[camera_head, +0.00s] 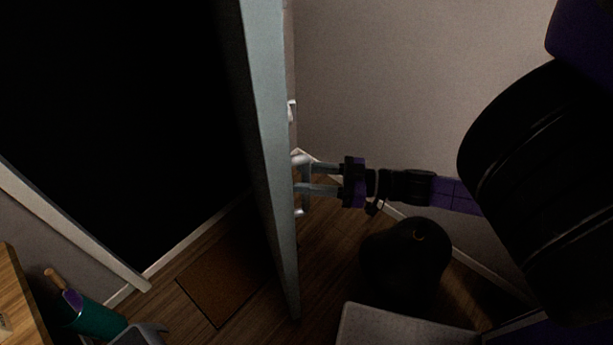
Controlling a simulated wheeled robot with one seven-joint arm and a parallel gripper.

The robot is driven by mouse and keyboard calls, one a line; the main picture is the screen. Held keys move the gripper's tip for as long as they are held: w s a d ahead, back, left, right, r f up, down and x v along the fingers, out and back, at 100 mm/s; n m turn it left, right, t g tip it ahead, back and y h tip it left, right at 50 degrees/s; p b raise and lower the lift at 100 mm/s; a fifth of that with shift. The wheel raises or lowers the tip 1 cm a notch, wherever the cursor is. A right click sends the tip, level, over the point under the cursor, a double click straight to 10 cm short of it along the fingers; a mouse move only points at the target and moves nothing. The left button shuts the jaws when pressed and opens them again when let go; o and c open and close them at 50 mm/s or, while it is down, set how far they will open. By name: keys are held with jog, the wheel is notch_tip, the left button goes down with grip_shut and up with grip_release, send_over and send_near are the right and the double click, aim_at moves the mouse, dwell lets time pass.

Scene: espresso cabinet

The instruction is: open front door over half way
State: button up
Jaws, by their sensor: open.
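The front door (265,150) is a pale blue-grey panel seen nearly edge-on in the head view. It stands swung away from its dark doorway (110,110), with a wide gap to the left frame. A light metal handle (299,212) shows on the door's right face. My gripper (304,175) is at this handle, its two fingers pointing left toward the door. The fingers are apart; whether they touch the handle is hard to see. My arm reaches in from the right.
A brown doormat (225,280) lies on the wood floor at the doorway. A teal container (92,318) and a wooden furniture edge (22,300) are at lower left. A beige wall (400,80) stands behind the door's right side. Some floor between door and wall is free.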

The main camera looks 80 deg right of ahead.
jog(key=s+d+b, duration=0.1)
jog(key=s, duration=0.6)
jog(key=shift+s+b, duration=0.2)
jog(key=shift+b, duration=0.1)
jog(key=shift+d, duration=0.1)
